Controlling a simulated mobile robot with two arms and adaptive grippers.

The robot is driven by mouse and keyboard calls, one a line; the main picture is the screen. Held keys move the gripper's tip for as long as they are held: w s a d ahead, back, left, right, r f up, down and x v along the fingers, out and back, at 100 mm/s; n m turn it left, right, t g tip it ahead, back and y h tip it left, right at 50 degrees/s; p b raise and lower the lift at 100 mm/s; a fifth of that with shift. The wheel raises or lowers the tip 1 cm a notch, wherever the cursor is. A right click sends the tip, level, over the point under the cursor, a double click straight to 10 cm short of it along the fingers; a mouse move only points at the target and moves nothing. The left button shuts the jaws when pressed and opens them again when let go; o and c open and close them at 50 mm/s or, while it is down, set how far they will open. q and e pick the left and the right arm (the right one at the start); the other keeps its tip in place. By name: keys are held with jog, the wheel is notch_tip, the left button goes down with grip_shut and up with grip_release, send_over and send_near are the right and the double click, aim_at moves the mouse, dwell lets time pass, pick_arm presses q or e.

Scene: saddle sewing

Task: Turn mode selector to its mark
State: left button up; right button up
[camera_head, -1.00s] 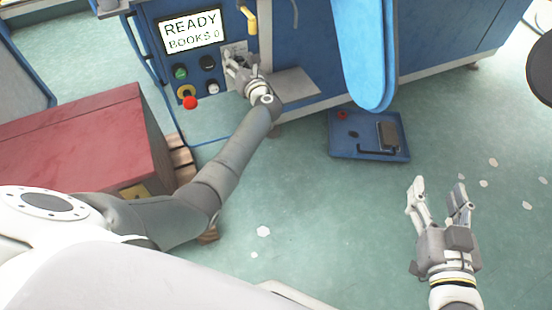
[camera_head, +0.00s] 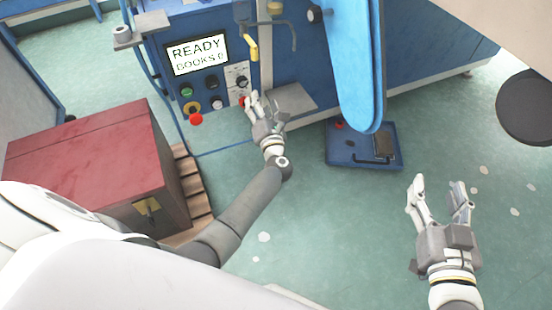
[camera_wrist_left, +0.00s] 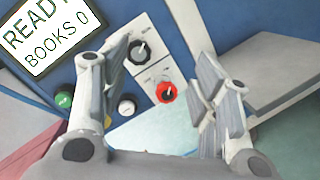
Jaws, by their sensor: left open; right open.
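The blue machine's control panel carries a white plate with two rotary knobs: a black knob (camera_head: 241,82) above and a red knob (camera_head: 244,101) below. In the left wrist view the black knob (camera_wrist_left: 140,52) and the red knob (camera_wrist_left: 166,92) both show pale pointer lines. The plate's small lettering is unreadable, so I cannot tell which knob is the mode selector. My left gripper (camera_head: 266,106) is open and empty in front of the plate, fingers towards the panel. In its wrist view, the red knob lies between the fingers (camera_wrist_left: 164,75). My right gripper (camera_head: 438,192) is open and empty over the floor.
A screen (camera_head: 197,54) reads READY, BOOKS 0. Green (camera_head: 186,90), black and white buttons and a red stop button (camera_head: 196,119) sit left of the plate. A grey shelf (camera_head: 290,98) juts out at right.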

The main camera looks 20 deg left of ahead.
pick_arm(q)
jog(key=s+d+f+m+g+h+p, duration=0.1)
jog(key=s+d+f+m+h+p, duration=0.9)
jog(key=m, duration=1)
jog(key=s+p, duration=0.1)
jog(key=p, duration=0.2)
jog(key=shift+s+f+m, duration=0.3)
jog(key=shift+f+m, duration=0.05)
jog(key=shift+m, duration=0.05)
